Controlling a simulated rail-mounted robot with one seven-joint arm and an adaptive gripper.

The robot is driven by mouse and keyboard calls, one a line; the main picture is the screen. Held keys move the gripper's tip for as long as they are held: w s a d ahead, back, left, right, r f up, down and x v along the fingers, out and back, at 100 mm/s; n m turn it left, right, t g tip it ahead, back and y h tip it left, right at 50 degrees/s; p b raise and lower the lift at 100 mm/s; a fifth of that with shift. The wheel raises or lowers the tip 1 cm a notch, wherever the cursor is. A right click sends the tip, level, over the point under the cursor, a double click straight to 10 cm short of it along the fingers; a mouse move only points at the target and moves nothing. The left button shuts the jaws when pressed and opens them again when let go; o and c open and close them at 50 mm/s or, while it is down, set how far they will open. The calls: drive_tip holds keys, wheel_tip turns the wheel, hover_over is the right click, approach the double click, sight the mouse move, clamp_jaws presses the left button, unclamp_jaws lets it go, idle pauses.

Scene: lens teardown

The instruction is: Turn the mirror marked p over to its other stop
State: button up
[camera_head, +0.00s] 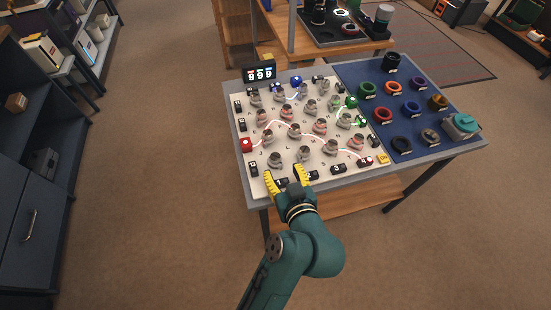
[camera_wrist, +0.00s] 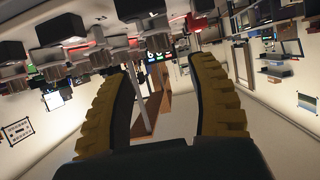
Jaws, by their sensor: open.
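A white board (camera_head: 287,170) on the table carries several small grey mirror mounts, among them one at the front left (camera_head: 274,160), one at the front middle (camera_head: 303,153) and one further right (camera_head: 330,147). The letters beside them are too small to read surely, so I cannot tell which is the mirror marked p or which stop it rests on. My gripper (camera_head: 284,177) is open and empty at the board's front edge, its yellow fingers apart. In the wrist view my gripper (camera_wrist: 165,75) has nothing between its fingers; the board's fixtures appear upside down along the top.
Black blocks line the edges. A display (camera_head: 259,74) stands behind. To the right, a blue mat (camera_head: 415,137) holds several coloured rings and a teal-topped device (camera_head: 461,124).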

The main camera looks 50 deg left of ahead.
sight(276, 159)
drive_tip(key=b+x, duration=0.2)
drive_tip(key=x, duration=0.6)
drive_tip(key=shift+w+a+f, duration=0.1)
clamp_jaws()
